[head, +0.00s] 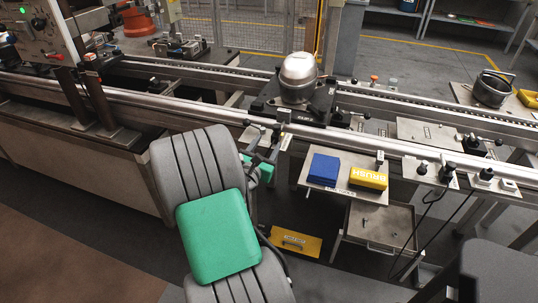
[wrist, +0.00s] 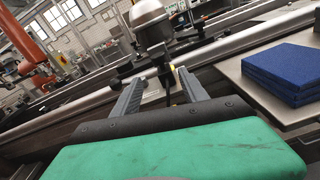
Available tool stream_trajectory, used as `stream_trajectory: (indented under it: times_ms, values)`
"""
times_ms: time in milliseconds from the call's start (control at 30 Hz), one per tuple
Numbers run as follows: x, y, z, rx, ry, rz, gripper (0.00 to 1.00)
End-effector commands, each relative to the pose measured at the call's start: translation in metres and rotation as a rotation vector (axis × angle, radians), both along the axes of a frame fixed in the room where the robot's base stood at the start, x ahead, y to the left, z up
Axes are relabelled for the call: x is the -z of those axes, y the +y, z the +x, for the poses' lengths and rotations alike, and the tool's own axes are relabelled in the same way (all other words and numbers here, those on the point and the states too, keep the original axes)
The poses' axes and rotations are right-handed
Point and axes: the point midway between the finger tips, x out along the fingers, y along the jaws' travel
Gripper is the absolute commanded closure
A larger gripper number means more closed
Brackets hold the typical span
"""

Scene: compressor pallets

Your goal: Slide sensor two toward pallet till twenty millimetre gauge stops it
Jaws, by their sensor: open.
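A dark upright sensor mount (head: 284,115) stands at the front rail, just in front of the pallet; I cannot read its number. In the wrist view the dark post (wrist: 166,82) appears between my fingers, with a small yellow part low on it. The dark pallet (head: 322,104) carries a silver domed compressor (head: 299,72), also in the wrist view (wrist: 147,22). I cannot make out a twenty millimetre gauge.
A shelf (head: 340,193) right of my gripper holds blue pads (head: 324,170) and a yellow brush block (head: 368,178). More small devices (head: 446,172) sit along the front rail (head: 400,148) to the right. A yellow bin (head: 295,242) and grey tray (head: 378,228) are below.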

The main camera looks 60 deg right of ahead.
Motion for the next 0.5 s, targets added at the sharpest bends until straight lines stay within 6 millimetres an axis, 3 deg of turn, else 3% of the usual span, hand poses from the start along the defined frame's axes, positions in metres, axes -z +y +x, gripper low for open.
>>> stream_trajectory:
  times_ms: [133, 500]
  values:
    - [0.002, -0.010, -0.006, -0.020, 0.162, -0.079, 0.49]
    - [0.000, -0.070, 0.003, -0.020, 0.160, -0.079, 0.49]
